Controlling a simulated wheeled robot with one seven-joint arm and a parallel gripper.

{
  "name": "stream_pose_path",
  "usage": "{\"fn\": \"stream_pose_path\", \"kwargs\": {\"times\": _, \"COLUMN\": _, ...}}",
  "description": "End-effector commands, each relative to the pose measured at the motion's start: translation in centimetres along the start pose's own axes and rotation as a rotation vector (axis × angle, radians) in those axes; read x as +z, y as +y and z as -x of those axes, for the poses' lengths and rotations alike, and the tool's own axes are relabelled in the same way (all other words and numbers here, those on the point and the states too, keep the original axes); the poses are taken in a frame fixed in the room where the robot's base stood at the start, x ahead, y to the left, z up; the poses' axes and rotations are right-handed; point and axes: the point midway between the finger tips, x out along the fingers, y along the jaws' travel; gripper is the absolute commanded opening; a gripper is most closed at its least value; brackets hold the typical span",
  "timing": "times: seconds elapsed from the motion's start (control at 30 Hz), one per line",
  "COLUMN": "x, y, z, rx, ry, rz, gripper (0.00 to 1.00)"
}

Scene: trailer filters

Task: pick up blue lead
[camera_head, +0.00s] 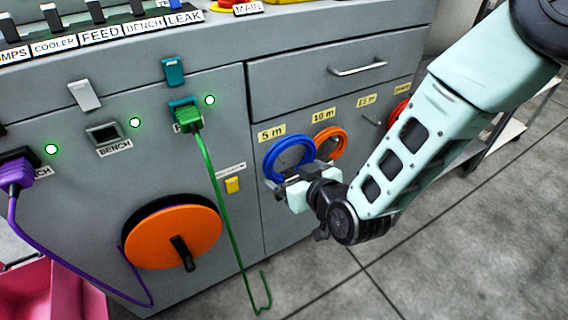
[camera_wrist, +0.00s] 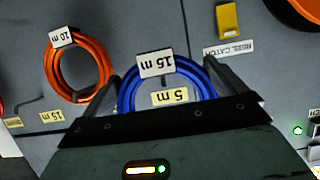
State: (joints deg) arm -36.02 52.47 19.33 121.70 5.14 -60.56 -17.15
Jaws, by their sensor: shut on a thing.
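The blue lead (camera_head: 270,160) is a round coil at the cabinet front, just below the yellow "5 m" label (camera_head: 271,132). My gripper (camera_head: 293,180) is at the coil's lower part and shut on it. In the wrist view, my gripper (camera_wrist: 163,80) has a finger on each side of the blue lead (camera_wrist: 127,88). The "5 m" label (camera_wrist: 169,97) shows through the coil. I cannot tell whether the coil still rests on its peg.
An orange coil (camera_head: 343,142) hangs close on the right, under "10 m". A red coil (camera_head: 397,112) is farther right, past a bare peg. A green cable (camera_head: 220,195) hangs on the left beside an orange reel (camera_head: 150,238). A drawer (camera_head: 318,80) is above.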

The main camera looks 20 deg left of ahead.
Motion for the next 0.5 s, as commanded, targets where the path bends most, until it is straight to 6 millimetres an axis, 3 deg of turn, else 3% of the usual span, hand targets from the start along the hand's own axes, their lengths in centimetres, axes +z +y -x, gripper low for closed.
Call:
{"fn": "stream_pose_path", "kwargs": {"times": 0.3, "x": 3.5, "y": 0.0, "z": 8.6, "rx": -0.001, "ry": -0.005, "rz": 0.000, "gripper": 0.60}}
{"fn": "stream_pose_path", "kwargs": {"times": 0.5, "x": 5.0, "y": 0.0, "z": 12.1, "rx": -0.001, "ry": -0.003, "rz": 0.000, "gripper": 0.60}}
